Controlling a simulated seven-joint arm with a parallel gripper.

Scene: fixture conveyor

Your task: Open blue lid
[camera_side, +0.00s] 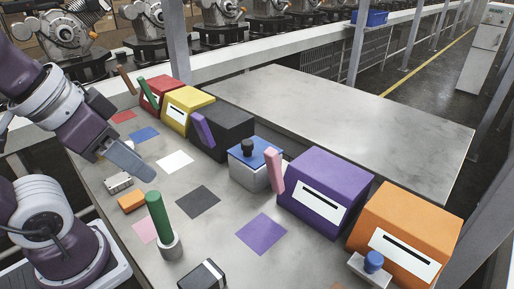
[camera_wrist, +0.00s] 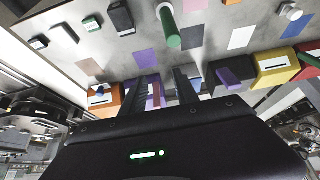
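The lid looks closed. In the wrist view it is not clearly visible, seemingly mostly hidden behind a finger. My gripper (camera_side: 133,162) is above the left part of the table, well to the left of the lid. In the wrist view the two fingers of my gripper (camera_wrist: 168,84) stand apart with nothing held between them.
A purple box (camera_side: 322,182) with a pink lever (camera_side: 274,171) stands right of the lid, a black box (camera_side: 222,128) with a purple lever left. An orange box (camera_side: 407,230) is farther right. A green cylinder (camera_side: 158,217) stands upright near my gripper. Flat coloured squares lie on the table.

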